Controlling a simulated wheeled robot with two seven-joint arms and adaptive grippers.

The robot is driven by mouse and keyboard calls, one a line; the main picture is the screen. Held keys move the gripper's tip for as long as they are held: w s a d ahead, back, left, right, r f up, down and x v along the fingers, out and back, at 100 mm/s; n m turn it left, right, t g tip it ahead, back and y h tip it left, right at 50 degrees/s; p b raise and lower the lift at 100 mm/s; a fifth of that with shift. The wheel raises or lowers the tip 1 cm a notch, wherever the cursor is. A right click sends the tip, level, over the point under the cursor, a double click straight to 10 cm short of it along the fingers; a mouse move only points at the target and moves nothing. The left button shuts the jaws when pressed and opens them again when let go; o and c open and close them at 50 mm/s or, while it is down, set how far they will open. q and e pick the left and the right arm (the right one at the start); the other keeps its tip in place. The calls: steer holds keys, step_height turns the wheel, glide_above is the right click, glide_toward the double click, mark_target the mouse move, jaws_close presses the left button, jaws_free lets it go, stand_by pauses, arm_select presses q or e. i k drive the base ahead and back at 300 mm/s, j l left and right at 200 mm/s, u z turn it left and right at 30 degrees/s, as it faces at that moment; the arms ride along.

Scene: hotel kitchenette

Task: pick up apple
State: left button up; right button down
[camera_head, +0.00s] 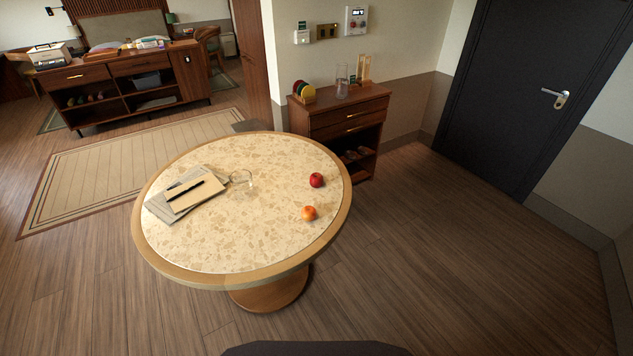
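A small red round fruit (316,180), which looks like an apple, sits on the right side of the round table (230,261). An orange-yellow round fruit (309,213) sits a little nearer than the red one, also close to the table's right edge. The two fruits are apart. I cannot tell for certain whether the orange-yellow one is an apple or another fruit. Neither of my grippers is in view.
Papers with a pen (185,194) and a clear glass (240,178) lie on the table's left and middle. A wooden cabinet (345,120) stands behind the table. Floor (450,260) is clear to the right, toward a dark door (530,90).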

mark_target(315, 179)
steer(key=i+l, duration=0.15)
steer(key=l, duration=0.2)
steer(key=i+l, duration=0.15)
steer(key=l, duration=0.25)
steer(key=i+l+z, duration=0.1)
steer(key=l, duration=0.25)
steer(key=i, duration=0.05)
